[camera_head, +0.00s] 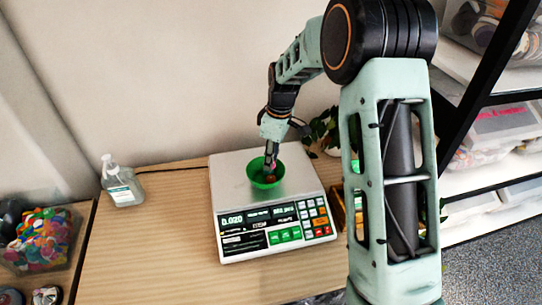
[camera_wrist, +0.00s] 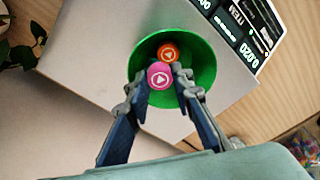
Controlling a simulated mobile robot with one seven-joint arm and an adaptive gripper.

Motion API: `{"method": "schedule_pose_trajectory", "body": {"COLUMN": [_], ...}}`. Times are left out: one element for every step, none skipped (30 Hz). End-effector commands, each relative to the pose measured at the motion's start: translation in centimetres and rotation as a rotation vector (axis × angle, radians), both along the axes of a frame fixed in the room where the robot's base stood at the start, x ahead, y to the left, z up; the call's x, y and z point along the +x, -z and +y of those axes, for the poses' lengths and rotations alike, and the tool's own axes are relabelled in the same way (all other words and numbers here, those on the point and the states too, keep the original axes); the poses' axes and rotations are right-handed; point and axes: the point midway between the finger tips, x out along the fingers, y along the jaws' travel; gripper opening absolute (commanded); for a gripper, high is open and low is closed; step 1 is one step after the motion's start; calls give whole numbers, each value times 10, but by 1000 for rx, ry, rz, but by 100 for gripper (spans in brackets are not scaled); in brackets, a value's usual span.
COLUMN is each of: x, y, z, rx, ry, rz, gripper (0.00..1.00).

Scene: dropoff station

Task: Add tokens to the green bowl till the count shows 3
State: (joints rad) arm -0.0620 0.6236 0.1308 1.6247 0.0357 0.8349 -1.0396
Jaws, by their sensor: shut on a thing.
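The green bowl (camera_head: 256,181) sits on the pan of a counting scale (camera_head: 220,190). It also shows in the wrist view (camera_wrist: 203,65). An orange token (camera_wrist: 169,52) with a white mark is in the bowl. My gripper (camera_wrist: 164,80) points down into the bowl, shut on a pink token (camera_wrist: 159,75), which is beside the orange one in the picture. I cannot tell whether the pink token touches the bowl. In the head view my gripper (camera_head: 270,163) is over the bowl. The scale's left readout (camera_head: 232,219) shows 0.020; the count readout is too blurred to read surely.
A bin of many coloured tokens (camera_head: 42,235) stands at the left. A sanitizer bottle (camera_head: 121,182) stands left of the scale. A plant (camera_head: 322,130) is behind at the right, near shelves with boxes (camera_head: 500,125).

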Motion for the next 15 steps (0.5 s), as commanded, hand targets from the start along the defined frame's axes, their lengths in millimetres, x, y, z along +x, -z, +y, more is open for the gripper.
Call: {"method": "schedule_pose_trajectory", "body": {"x": [0,0,0,0,0,0,0,0,0,0,0,0,0,0,0], "y": [2,2,2,1,1,1,1,1,1,1,1,1,1,1,1], "z": [0,0,0,0,0,0,0,0,0,0,0,0,0,0,0], "rx": [0,0,0,0,0,0,0,0,0,0,0,0,0,0,0], "ry": [0,0,0,0,0,0,0,0,0,0,0,0,1,0,1], "rz": [0,0,0,0,0,0,0,0,-1,-1,-1,-1,-1,-1,-1], "gripper": [12,12,12,12,12,12,12,22,27,30,33,38,41,42,42]}}
